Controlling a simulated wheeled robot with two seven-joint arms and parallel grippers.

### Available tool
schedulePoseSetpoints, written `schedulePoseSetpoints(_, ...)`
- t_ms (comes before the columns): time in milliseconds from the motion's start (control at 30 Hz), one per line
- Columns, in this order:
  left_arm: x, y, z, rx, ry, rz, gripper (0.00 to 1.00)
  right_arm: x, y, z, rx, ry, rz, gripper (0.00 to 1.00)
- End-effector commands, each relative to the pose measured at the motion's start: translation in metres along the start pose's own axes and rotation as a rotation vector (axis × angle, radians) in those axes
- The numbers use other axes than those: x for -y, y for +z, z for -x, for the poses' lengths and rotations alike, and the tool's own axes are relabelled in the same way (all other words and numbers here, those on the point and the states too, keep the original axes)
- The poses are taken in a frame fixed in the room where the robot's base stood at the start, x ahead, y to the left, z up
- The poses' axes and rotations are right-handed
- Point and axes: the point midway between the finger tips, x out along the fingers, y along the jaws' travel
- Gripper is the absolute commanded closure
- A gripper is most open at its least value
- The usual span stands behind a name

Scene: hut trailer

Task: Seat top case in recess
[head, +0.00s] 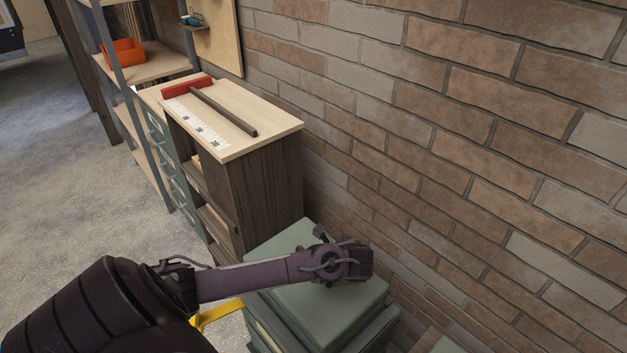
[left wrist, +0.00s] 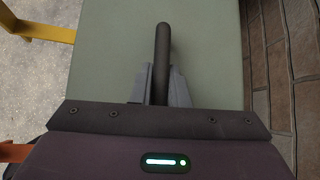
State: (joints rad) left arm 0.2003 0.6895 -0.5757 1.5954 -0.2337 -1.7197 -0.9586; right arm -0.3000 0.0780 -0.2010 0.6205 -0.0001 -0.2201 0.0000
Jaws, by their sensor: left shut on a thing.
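The top case (head: 335,308) is a green box with a flat lid, lying over other green cases (head: 268,335) close to the brick wall in the head view. Its lid (left wrist: 110,55) fills the middle of the left wrist view, with a dark bar handle (left wrist: 162,45) standing on it. My left gripper (left wrist: 160,88) is shut on that handle. In the head view the left gripper (head: 340,264) is over the lid, and my wrist hides most of the handle. I cannot tell whether the case sits in its recess. My right gripper is out of view.
A shelf with an orange bin (head: 124,52) is farther left. A yellow bar (head: 218,313) is left of the stack; the brick wall (head: 450,180) is right.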

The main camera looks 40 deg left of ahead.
Motion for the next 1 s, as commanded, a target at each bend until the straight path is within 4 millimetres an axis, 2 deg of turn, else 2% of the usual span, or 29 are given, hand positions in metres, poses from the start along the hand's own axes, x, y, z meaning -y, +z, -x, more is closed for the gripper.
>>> schedulePoseSetpoints(233,0.001,0.001,0.001,0.000,-0.002,0.004,1.00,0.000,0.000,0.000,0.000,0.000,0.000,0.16)
schedulePoseSetpoints(267,0.000,-0.001,-0.001,-0.001,0.000,0.000,0.83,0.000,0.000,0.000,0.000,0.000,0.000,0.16)
schedulePoseSetpoints(400,0.000,-0.001,-0.001,-0.001,0.000,-0.001,0.65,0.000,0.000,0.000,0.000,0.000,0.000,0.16)
schedulePoseSetpoints(767,0.000,-0.001,0.004,-0.002,0.000,0.000,0.64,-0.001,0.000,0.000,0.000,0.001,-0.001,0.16)
schedulePoseSetpoints(867,0.001,-0.001,0.016,-0.004,-0.003,0.000,0.64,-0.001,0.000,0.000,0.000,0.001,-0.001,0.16)
schedulePoseSetpoints(1000,0.001,-0.002,0.044,-0.004,-0.004,0.000,0.64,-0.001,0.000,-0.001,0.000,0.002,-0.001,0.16)
